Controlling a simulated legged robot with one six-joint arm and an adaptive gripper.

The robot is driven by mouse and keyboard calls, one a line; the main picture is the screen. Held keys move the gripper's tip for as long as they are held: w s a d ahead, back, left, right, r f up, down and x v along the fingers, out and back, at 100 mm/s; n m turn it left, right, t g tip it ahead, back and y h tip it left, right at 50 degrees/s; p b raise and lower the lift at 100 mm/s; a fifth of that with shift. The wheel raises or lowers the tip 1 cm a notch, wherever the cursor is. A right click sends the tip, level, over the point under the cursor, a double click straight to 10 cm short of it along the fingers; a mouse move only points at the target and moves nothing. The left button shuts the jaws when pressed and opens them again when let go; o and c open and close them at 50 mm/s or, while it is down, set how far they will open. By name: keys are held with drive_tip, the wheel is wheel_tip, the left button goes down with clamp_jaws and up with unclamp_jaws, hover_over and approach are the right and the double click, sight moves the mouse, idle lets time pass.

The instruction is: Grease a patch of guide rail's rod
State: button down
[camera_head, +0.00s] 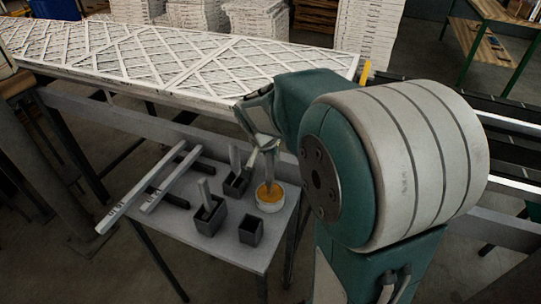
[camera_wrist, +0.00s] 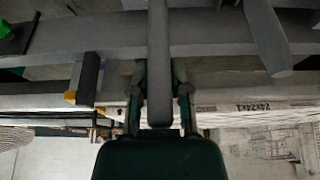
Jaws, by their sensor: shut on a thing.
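My gripper (camera_head: 258,145) is above the right part of a small grey table and is shut on a grey handled tool (camera_head: 268,170). In the wrist view the tool's handle (camera_wrist: 158,60) runs between my two fingers. The tool's lower end reaches the round white pot of orange grease (camera_head: 271,206); whether it touches the grease is not clear. The guide rail (camera_head: 150,190), with two pale parallel rods on dark supports, lies at the table's left. My gripper is well to its right.
Dark square holders stand between rail and pot: two (camera_head: 236,188) (camera_head: 210,222) have grey handles standing in them, and the front one (camera_head: 251,232) looks empty. A conveyor with white lattice filters (camera_head: 150,60) runs behind the table (camera_head: 225,258). The table's front is clear.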

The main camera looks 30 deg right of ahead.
drive_tip(key=shift+r, duration=3.35)
